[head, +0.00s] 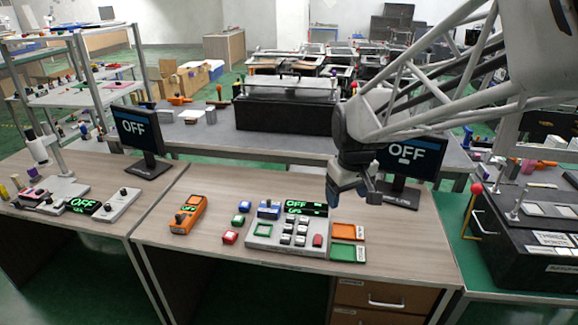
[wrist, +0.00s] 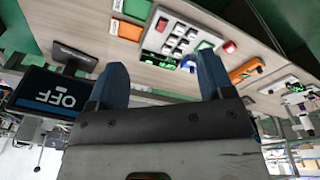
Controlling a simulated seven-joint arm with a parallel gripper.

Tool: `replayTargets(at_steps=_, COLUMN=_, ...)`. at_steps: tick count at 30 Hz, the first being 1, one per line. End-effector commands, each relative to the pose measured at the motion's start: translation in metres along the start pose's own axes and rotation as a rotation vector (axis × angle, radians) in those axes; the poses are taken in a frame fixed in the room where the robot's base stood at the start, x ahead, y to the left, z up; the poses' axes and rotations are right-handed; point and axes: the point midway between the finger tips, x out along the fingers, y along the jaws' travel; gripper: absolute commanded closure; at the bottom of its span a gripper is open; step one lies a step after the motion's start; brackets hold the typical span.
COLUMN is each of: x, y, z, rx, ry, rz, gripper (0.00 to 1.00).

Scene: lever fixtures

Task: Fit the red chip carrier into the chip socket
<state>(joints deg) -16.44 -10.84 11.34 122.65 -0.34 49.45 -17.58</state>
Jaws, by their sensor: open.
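The red chip carrier (head: 230,237) is a small red block lying on the wooden bench, left of the grey panel. It also shows at the upper right of the wrist view (wrist: 229,47). The chip socket appears to be the green-edged square (head: 263,230) on the left of the grey panel; it shows in the wrist view too (wrist: 205,45). My gripper (head: 352,195) is above the bench, right of the panel and well away from the carrier. Its blue fingers (wrist: 160,82) are wide apart with nothing between them.
Green (head: 238,220) and blue (head: 245,206) blocks lie near the carrier. An orange handheld device (head: 188,214) is further left. Orange (head: 348,231) and green (head: 348,252) trays lie right of the panel. A monitor reading OFF (head: 400,170) stands behind my gripper.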

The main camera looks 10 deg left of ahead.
Motion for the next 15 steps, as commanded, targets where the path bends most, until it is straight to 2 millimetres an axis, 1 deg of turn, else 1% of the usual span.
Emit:
replayTargets(at_steps=1, x=0.008, y=-0.005, z=-0.015, rx=-0.029, ry=-0.006, rz=-0.004, gripper=0.26)
replayTargets(at_steps=3, x=0.018, y=-0.011, z=-0.033, rx=-0.067, ry=-0.012, rz=-0.009, gripper=0.26)
replayTargets(at_steps=8, x=0.041, y=-0.027, z=-0.073, rx=-0.156, ry=-0.022, rz=-0.018, gripper=0.26)
replayTargets(at_steps=15, x=0.082, y=-0.059, z=-0.130, rx=-0.288, ry=-0.041, rz=-0.034, gripper=0.26)
